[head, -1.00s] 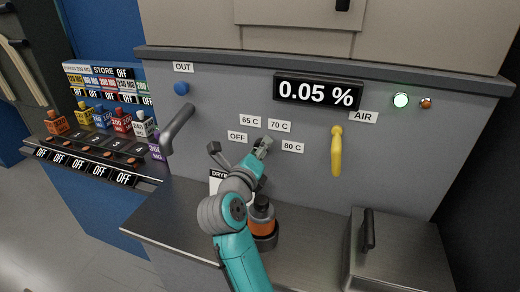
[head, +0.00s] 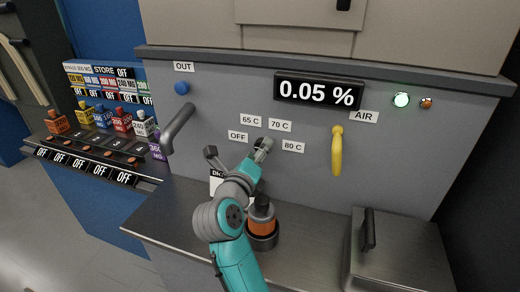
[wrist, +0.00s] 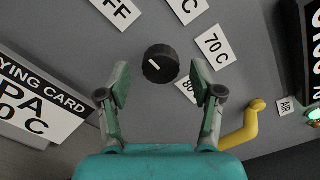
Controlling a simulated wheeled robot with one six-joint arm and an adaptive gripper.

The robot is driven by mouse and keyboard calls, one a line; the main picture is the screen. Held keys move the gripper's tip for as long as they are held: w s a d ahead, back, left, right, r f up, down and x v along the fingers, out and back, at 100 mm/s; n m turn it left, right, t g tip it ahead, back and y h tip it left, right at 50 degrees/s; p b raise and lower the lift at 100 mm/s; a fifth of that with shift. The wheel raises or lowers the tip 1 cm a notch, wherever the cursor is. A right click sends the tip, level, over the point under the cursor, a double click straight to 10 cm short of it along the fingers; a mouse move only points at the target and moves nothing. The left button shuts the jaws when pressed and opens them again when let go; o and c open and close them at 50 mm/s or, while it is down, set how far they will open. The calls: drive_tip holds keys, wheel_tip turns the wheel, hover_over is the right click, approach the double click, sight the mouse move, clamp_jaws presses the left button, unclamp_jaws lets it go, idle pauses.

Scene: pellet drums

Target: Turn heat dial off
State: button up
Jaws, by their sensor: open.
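The heat dial (wrist: 160,64) is a small round black knob with a short white mark, seen in the wrist view. The OFF label (wrist: 115,10) lies to its upper left, the 70 C label (wrist: 215,45) to its right and the 80 C label (wrist: 187,90) to its lower right. I cannot tell for sure which label the mark points to. My gripper (wrist: 160,76) is open, with one finger on either side of the dial in the picture; I see no contact. In the head view my gripper (head: 262,148) covers the dial among the labels.
A yellow AIR handle (head: 337,150) is to the right, and a grey lever (head: 178,128) to the left. An orange and black container (head: 262,225) stands on the metal counter (head: 170,225) beside my arm. A display (head: 318,91) reads 0.05 %.

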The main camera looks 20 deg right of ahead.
drive_tip(key=v, duration=1)
drive_tip(key=shift+s, duration=0.15)
drive_tip(key=shift+a, duration=0.1)
